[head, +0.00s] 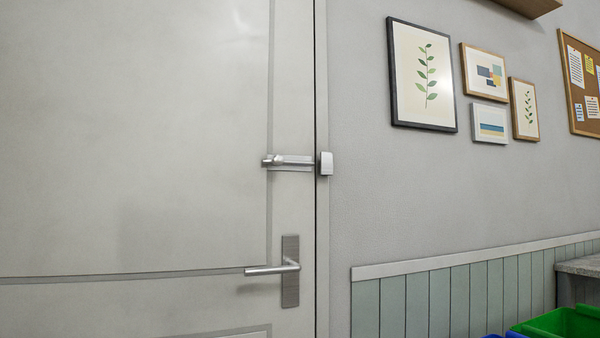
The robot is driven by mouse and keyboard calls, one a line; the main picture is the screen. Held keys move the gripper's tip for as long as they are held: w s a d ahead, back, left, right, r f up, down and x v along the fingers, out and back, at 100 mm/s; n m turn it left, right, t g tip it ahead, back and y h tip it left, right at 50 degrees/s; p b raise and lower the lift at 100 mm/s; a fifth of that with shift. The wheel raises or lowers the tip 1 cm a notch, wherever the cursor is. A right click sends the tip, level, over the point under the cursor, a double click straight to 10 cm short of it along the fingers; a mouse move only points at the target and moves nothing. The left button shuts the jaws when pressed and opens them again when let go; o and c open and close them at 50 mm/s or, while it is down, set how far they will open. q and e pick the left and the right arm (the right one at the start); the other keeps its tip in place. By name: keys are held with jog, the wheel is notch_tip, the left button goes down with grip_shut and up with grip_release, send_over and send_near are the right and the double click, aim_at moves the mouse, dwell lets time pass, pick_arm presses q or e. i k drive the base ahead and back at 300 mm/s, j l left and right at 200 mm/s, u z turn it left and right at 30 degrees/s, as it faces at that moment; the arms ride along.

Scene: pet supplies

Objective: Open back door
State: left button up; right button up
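The back door (140,140) is a light grey panelled door that fills the left half of the head view. It looks shut against its frame on the right. A silver lever handle (272,269) points left from an upright metal plate (290,290) near the door's right edge. Above it a silver slide bolt (290,161) lies across the door edge. Its right end reaches the pale catch (326,163) on the frame. Neither of my grippers shows in this view.
The grey wall right of the door carries several framed pictures (423,75) and a cork board (583,85). Pale green panelling (440,300) runs below. A green bin (565,325) and a grey counter (580,265) stand at the lower right. No obstacle shows before the door.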

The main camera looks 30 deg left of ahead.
aim_at(138, 194)
jog(key=u, duration=0.4)
jog(key=j+u, duration=0.1)
jog(key=u, duration=0.75)
jog(key=j+u, duration=0.1)
jog(key=u, duration=0.3)
